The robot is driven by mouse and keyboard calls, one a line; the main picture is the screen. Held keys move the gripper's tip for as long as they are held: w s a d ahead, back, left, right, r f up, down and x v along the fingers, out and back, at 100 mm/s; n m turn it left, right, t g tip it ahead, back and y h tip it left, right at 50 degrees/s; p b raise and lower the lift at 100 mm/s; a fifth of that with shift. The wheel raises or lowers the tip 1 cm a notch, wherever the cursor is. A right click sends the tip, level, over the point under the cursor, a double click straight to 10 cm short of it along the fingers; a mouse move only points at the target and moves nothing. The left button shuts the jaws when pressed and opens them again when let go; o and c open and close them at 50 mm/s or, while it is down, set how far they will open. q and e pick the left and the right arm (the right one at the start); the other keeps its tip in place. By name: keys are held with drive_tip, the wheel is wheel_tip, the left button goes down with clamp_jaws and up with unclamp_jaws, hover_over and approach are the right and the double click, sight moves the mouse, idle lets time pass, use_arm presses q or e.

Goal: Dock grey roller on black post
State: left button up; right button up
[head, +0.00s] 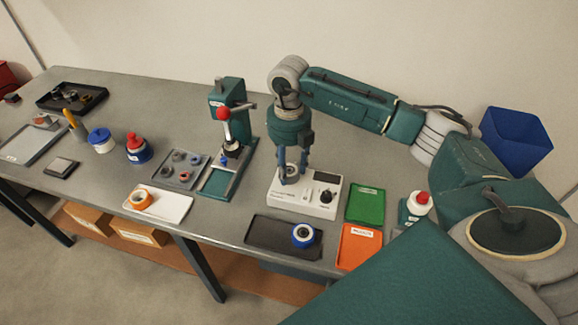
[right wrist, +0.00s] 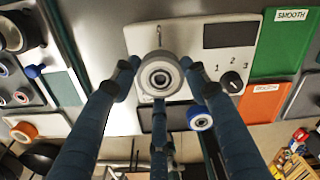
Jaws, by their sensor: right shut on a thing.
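The grey roller (right wrist: 160,76) is between the fingers of my right gripper (head: 289,178), its round face and dark centre bore turned to the wrist camera. In the head view the roller (head: 292,169) shows as a pale ring between the fingers. The gripper is shut on it and is over the left part of the white tester box (head: 300,210). The black post is not clearly visible; the roller and fingers cover that part of the box. I cannot tell whether the roller touches the box. My left gripper is not in view.
A black dial (head: 326,195) is on the box's right. A green mat (head: 365,204) and an orange mat (head: 358,246) lie to the right. A dark tray (head: 268,234) with a blue-rimmed roller (head: 303,235) lies in front. A green press (head: 228,100) stands left.

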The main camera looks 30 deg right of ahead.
drive_tip(key=shift+f+b, duration=0.45)
drive_tip(key=shift+f, duration=0.1)
drive_tip(key=o, duration=0.9)
drive_tip(key=shift+o, duration=0.2)
wheel_tip(320, 180, up, 11)
drive_tip(key=p, duration=0.7)
idle(0.3)
